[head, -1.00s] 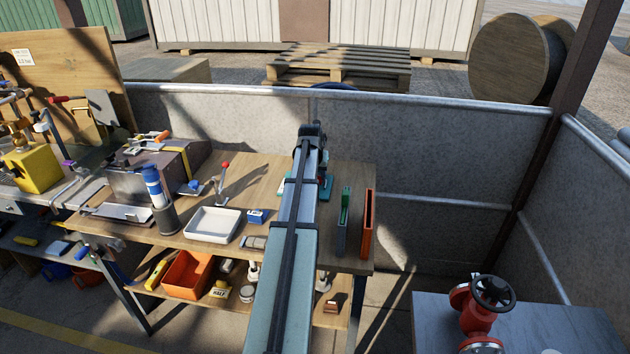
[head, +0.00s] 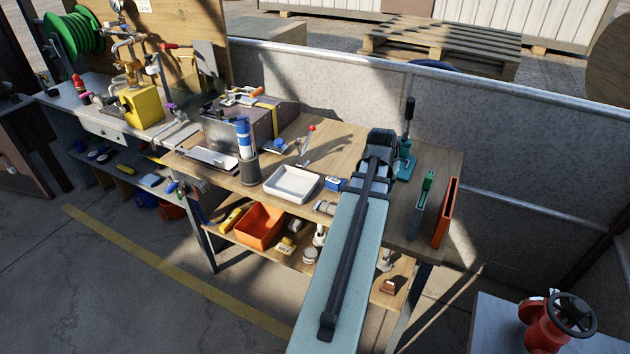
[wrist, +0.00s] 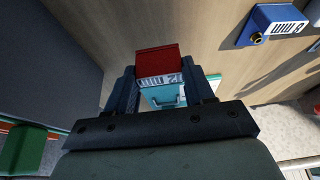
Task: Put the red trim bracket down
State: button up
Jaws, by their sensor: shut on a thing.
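The red trim bracket (wrist: 158,60) shows in the wrist view as a red block with a white lettered label on its near side. My gripper (wrist: 162,88) is shut on it, with a dark finger on either side. A teal surface (wrist: 163,97) shows between the fingers, below the red block in the picture. In the head view my wrist (head: 380,143) is over the right part of the wooden bench (head: 345,147). The bracket and fingertips are hidden there behind my arm. I cannot tell whether the bracket touches the bench.
A teal press (head: 405,163) with a black upright handle stands right of my wrist. A blue block (head: 335,184) and a white tray (head: 291,184) lie to the left. Green (head: 424,190) and orange (head: 446,212) upright pieces stand at the bench's right end.

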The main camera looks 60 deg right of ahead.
aim_at(295, 187)
jog(key=w+r+n, duration=0.1)
jog(key=w, duration=0.4)
jog(key=w+r+n, duration=0.1)
jog(key=w, duration=0.5)
jog(key=w+r+t, duration=0.1)
jog(key=w+r, duration=0.1)
jog(key=w, duration=0.4)
jog(key=shift+r+n, duration=0.1)
jog(key=shift+n, duration=0.3)
jog(key=w+a+r+n+t+y, duration=0.1)
jog(key=w+a+n+t+y, duration=0.1)
jog(key=w+n, duration=0.35)
jog(key=w+a+r+n+t+y, duration=0.1)
jog(key=w+a+n+t+y, duration=0.15)
jog(key=n, duration=0.65)
jog(key=shift+n+g, duration=0.25)
jog(key=shift+g, duration=0.2)
jog(key=shift+a+f, duration=0.2)
jog(key=shift+f, duration=4.75)
jog(key=shift+f, duration=0.15)
jog(key=o, duration=1.2)
jog(key=v, duration=1.2)
